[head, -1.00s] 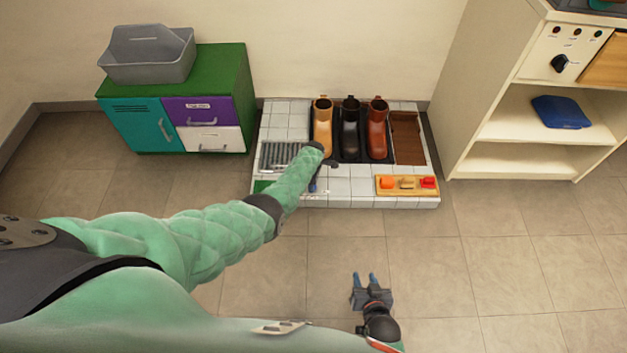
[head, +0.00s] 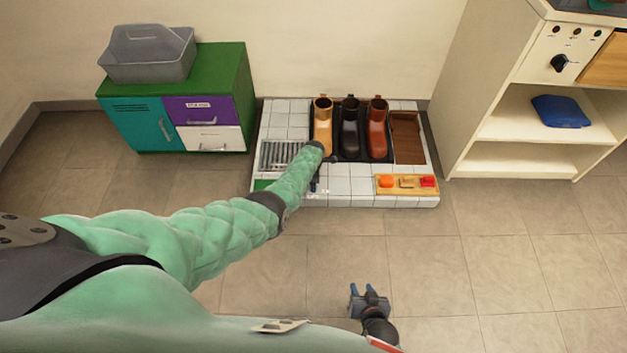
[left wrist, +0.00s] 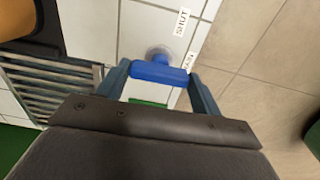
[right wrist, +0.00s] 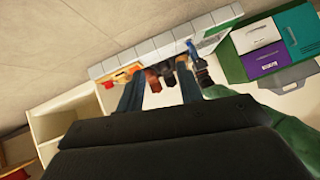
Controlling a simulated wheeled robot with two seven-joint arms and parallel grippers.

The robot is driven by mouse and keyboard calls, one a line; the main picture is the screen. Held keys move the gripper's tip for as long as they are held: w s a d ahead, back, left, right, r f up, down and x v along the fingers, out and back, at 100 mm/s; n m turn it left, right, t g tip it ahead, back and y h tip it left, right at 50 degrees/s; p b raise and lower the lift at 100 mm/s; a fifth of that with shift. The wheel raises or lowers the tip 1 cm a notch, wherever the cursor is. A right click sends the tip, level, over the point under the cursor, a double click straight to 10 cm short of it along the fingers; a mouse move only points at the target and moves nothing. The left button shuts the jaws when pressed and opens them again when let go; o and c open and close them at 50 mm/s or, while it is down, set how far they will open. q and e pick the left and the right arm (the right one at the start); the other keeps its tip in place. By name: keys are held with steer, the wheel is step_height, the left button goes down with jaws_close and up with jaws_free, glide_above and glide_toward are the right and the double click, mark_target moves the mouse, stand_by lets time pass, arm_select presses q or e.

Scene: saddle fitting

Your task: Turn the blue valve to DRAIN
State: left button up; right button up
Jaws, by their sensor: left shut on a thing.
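The blue valve (left wrist: 158,73) shows in the left wrist view as a blue bar handle on a round pale base, on white tiles. My left gripper (left wrist: 158,82) has its two fingers at either end of the handle and is shut on it. A SHUT label (left wrist: 181,23) lies above and right of the handle. A second label (left wrist: 189,63) lies by the right finger, partly covered and hard to read. In the head view my left forearm hides most of the valve. My right gripper (head: 368,291) is open and empty above the floor.
The tiled platform (head: 350,187) carries a metal grate (head: 280,155), several boots including a tan one (head: 323,130), and a wooden block with coloured knobs (head: 406,184). A green cabinet (head: 222,72) stands left, a cream shelf unit (head: 520,163) right. The floor in front is clear.

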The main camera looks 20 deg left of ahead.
arm_select(q)
steer(key=o, duration=1)
steer(key=shift+r, duration=0.1)
steer(key=shift+r, duration=0.2)
step_height(320, 180, up, 2)
steer(key=shift+r+p, duration=0.1)
steer(key=shift+p, duration=0.7)
step_height(320, 180, up, 4)
steer(key=shift+f+p, duration=0.2)
steer(key=shift+p, duration=0.55)
steer(key=shift+r, duration=0.65)
arm_select(e)
steer(key=shift+s+d+f+g, duration=0.1)
steer(key=shift+s+f+g, duration=0.2)
steer(key=shift+s, duration=0.45)
steer(key=shift+s+d+f+g, duration=0.15)
steer(key=shift+s+g, duration=0.2)
steer(key=shift+s, duration=0.4)
steer(key=shift+s+d+f+g, duration=0.1)
steer(key=shift+s+f+g, duration=0.2)
steer(key=shift+s, duration=0.45)
steer(key=shift+w, duration=0.1)
